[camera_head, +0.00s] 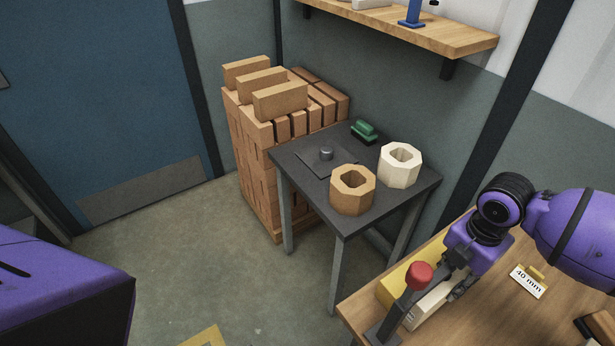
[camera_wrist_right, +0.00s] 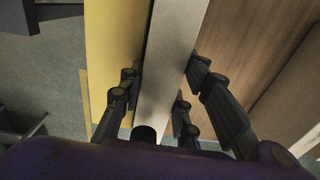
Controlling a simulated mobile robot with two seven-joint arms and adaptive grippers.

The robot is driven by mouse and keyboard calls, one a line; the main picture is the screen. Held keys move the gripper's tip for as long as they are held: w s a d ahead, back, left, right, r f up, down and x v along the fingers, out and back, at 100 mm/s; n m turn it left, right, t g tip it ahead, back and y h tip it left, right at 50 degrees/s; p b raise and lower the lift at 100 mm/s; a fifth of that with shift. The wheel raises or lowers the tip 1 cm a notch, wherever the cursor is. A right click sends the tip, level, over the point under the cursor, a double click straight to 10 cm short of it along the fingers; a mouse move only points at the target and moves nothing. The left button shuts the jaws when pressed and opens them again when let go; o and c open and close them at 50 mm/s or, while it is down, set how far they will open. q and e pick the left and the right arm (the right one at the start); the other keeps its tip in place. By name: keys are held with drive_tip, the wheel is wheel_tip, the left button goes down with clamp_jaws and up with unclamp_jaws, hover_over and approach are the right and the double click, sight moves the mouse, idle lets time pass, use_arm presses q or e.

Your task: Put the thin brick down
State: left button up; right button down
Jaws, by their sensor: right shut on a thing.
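The thin brick (camera_head: 430,308) is a pale, narrow block at the front left part of the wooden workbench (camera_head: 490,318). In the right wrist view the thin brick (camera_wrist_right: 171,70) runs lengthwise between the fingers. My right gripper (camera_head: 457,284) is shut on it, with fingers on both sides (camera_wrist_right: 163,92). A yellow block (camera_head: 397,284) lies close along its left side, also in the wrist view (camera_wrist_right: 113,55). I cannot tell whether the brick touches the bench or the yellow block. The gripper hides its far end. My left gripper is not in view.
A "40 mm" card (camera_head: 528,282) lies to the right on bare wood. A dark table (camera_head: 345,222) behind holds two hollow blocks, a plate and a green-handled item; stacked bricks (camera_head: 255,135) stand beyond.

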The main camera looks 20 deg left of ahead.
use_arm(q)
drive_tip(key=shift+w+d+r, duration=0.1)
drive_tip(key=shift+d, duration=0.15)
use_arm(e)
drive_tip(key=shift+f, duration=0.15)
drive_tip(key=c, duration=1.3)
unclamp_jaws()
drive_tip(key=shift+r, duration=0.35)
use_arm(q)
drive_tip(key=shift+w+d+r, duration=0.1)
use_arm(e)
wheel_tip(320, 180, up, 11)
drive_tip(key=shift+r, duration=0.2)
